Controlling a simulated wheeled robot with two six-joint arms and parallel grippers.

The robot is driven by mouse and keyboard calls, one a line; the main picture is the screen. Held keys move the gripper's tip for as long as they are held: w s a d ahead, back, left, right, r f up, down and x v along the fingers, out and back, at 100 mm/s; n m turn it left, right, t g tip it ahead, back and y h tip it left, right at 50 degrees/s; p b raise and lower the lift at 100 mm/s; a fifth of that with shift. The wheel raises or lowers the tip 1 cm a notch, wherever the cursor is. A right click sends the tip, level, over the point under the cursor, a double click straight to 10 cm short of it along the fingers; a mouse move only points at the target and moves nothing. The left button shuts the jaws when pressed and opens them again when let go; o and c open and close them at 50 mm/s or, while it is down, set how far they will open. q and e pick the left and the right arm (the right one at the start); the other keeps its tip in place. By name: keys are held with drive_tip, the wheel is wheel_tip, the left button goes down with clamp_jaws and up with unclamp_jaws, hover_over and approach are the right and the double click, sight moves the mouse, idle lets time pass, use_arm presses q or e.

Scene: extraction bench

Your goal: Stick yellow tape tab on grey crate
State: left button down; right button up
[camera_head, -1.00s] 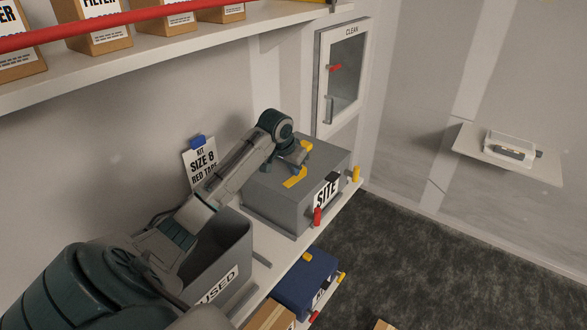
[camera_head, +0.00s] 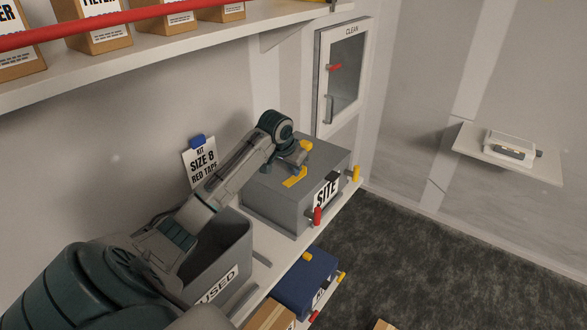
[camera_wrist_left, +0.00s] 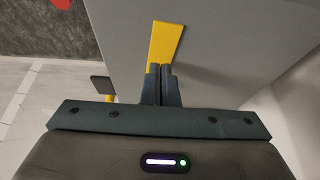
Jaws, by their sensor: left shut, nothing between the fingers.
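The grey crate (camera_head: 268,191) with a "SITE" label stands on the bench. A yellow tape tab (camera_head: 294,177) lies on its top face; the same tab shows in the left wrist view (camera_wrist_left: 165,42). My left gripper (camera_head: 301,157) is over the crate top at the tab's far end. In the left wrist view, my left gripper (camera_wrist_left: 161,70) is shut and empty, its fingertips beside the tab's lower end. The fingers hide part of that end. Another yellow patch (camera_head: 305,145) shows by the wrist; I cannot tell what it belongs to. My right gripper is out of view.
An open grey bin (camera_head: 221,260) stands left of the crate, partly behind my arm. A red peg (camera_head: 317,216) and a yellow peg (camera_head: 356,173) stick out at the crate's front. A blue box (camera_head: 305,282) sits below. A kit sign (camera_head: 201,162) stands behind.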

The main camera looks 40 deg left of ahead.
use_arm(q)
drive_tip(key=shift+f, duration=0.45)
drive_tip(key=shift+f+p, duration=0.1)
drive_tip(key=shift+p, duration=0.25)
idle(1.9)
wheel_tip(320, 180, up, 7)
idle(0.9)
idle(0.4)
